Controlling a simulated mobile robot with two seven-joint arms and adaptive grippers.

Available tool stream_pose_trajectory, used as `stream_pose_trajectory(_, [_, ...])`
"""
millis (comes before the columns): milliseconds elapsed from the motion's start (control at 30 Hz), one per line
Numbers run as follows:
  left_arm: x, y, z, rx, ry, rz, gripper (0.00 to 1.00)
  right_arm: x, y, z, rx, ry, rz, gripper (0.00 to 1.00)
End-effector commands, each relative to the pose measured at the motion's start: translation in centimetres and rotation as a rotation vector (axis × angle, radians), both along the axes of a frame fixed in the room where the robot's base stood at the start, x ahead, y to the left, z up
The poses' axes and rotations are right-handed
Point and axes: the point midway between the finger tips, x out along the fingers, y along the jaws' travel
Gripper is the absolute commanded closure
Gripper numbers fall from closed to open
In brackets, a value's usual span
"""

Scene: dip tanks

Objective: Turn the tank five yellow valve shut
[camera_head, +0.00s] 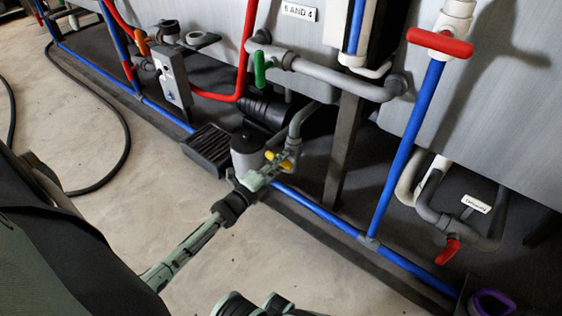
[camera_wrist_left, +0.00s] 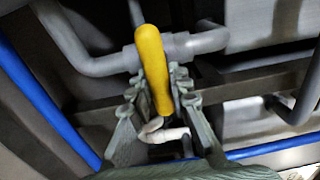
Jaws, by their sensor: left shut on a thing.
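The yellow valve handle (camera_head: 284,160) sits on a grey pipe low in front of the tanks, in the middle of the head view. The fingers partly hide the handle in the head view.
A blue pipe (camera_head: 318,214) runs along the floor beside the valve. A grey pump (camera_head: 247,152) stands just left of it. A green valve handle (camera_head: 260,68) and red valve handles (camera_head: 440,43) are on other pipes. Bare concrete floor (camera_head: 270,255) lies in front.

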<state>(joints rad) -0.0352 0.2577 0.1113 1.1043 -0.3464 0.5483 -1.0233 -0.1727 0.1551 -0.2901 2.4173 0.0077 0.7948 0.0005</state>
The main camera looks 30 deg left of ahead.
Motion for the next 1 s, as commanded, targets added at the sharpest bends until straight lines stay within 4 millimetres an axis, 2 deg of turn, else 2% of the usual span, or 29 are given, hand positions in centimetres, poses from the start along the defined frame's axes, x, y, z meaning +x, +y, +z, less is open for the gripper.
stream_pose_trajectory(33, [-0.1, 0.0, -0.1, 0.003, 0.003, -0.001, 0.78, 0.0, 0.0, 0.0, 0.001, 0.0, 0.0, 0.6])
stream_pose_trajectory(200, [-0.1, 0.0, -0.1, 0.001, 0.002, 0.0, 0.6, 0.0, -0.1, 0.0, 0.005, 0.0, -0.001, 0.6])
stream_pose_trajectory(467, [-0.1, 0.0, -0.1, 0.0, 0.001, 0.0, 0.6, 0.0, -0.1, 0.1, 0.012, 0.003, 0.0, 0.6])
stream_pose_trajectory(567, [-0.7, 0.1, -0.1, 0.0, 0.002, 0.0, 0.6, 0.0, 0.0, 0.0, 0.009, 0.002, 0.001, 0.6])
stream_pose_trajectory(667, [-2.1, 0.2, -0.2, 0.0, 0.003, 0.0, 0.6, 0.0, -0.1, 0.0, 0.009, 0.002, 0.0, 0.6])
stream_pose_trajectory(1000, [-9.1, 0.7, -0.2, 0.0, 0.004, 0.0, 0.6, 0.0, -0.1, 0.0, 0.007, 0.001, -0.001, 0.6])
